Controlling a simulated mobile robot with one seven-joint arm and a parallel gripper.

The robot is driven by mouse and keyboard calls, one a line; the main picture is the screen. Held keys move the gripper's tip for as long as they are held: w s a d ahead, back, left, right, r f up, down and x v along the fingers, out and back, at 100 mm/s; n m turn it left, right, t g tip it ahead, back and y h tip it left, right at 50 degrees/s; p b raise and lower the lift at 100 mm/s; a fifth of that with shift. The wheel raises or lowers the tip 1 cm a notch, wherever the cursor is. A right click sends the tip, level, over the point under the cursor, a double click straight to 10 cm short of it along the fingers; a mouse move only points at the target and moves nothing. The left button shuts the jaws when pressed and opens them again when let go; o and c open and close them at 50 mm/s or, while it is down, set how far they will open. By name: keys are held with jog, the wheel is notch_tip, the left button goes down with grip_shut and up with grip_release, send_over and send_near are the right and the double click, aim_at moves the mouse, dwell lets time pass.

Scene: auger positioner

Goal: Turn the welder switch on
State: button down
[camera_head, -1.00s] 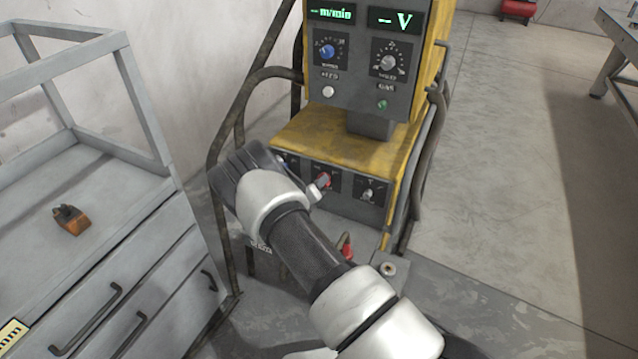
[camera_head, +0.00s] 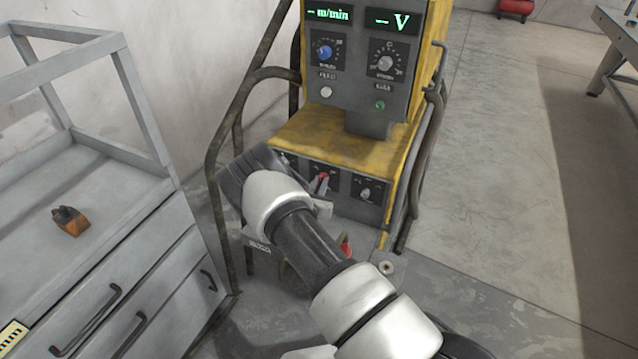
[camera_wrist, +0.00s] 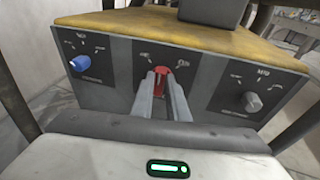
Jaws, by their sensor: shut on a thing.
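The red welder switch (camera_head: 322,178) sits in the middle panel on the lower front of the yellow and grey welder (camera_head: 310,135). It also shows in the wrist view (camera_wrist: 159,80), with white markings above it to left and right. My gripper (camera_wrist: 165,76) is shut on the red switch, one grey finger on each side of it. In the head view my gripper (camera_head: 319,187) reaches the switch from the front, and my wrist covers part of the lower panel. The fingers hide part of the switch, so I cannot tell which marking it points to.
A blue knob (camera_wrist: 79,63) is left of the switch and a grey knob (camera_wrist: 252,102) right of it. Dark tube rails (camera_head: 222,150) flank the welder. A grey drawer cabinet (camera_head: 130,240) stands at left.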

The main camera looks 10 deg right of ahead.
jog(key=shift+s+d+f+m+t+b, duration=0.1)
jog(key=shift+m+t+b, duration=0.3)
jog(key=shift+m, duration=0.85)
jog(key=shift+d+f+m+t+b, duration=0.2)
jog(key=shift+m+t, duration=0.25)
jog(key=shift+m, duration=0.75)
jog(key=shift+s+a+f+m+t+b, duration=0.1)
jog(key=shift+m+t+b, duration=0.35)
jog(key=shift+m, duration=0.8)
jog(key=shift+r, duration=0.1)
jog(key=c, duration=1.7)
grip_release()
jog(key=p+v, duration=0.3)
jog(key=v, duration=1.4)
jog(key=shift+s+r, duration=0.1)
jog(key=shift+s, duration=0.15)
